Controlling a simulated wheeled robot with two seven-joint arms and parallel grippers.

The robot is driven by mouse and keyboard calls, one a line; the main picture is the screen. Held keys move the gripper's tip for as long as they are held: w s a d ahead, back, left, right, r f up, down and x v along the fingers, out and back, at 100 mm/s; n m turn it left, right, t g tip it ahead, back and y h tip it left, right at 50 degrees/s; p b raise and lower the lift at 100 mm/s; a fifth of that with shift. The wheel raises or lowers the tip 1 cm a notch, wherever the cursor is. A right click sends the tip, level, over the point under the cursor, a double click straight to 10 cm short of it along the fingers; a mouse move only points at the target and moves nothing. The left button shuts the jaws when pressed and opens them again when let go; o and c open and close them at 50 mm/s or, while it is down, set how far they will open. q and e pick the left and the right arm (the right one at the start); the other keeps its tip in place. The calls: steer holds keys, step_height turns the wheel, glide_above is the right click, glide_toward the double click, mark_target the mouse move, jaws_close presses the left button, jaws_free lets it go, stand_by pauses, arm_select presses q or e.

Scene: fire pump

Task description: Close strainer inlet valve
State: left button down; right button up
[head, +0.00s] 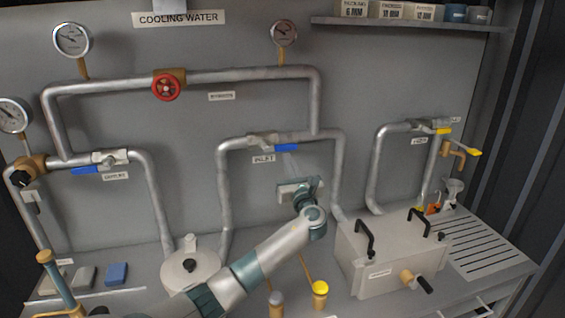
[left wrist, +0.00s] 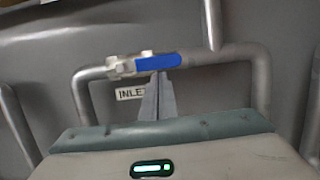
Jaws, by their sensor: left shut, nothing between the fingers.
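The strainer inlet valve has a blue lever handle (head: 286,148) lying along the pipe, above the label INLET (head: 264,159). In the left wrist view the blue handle (left wrist: 158,62) also lies along the pipe, right of the silver valve body (left wrist: 120,67). My left gripper (head: 290,170) is just below the handle, pointing up at it. Its fingers are shut and empty, and the fingertips (left wrist: 159,76) show right under the handle. I cannot tell if they touch it. My right gripper is not in view.
A red handwheel (head: 166,87) sits on the upper pipe. Another blue-handled valve (head: 86,170) is on the left pipe. A yellow-handled valve (head: 441,131) is at right. The strainer box (head: 385,262) with black handles and a round-lidded pot (head: 190,266) stand on the bench.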

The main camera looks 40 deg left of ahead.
arm_select(q)
steer(key=shift+w+d+r, duration=0.1)
steer(key=shift+w+d, duration=0.05)
stand_by(0.3)
steer(key=shift+w, duration=0.1)
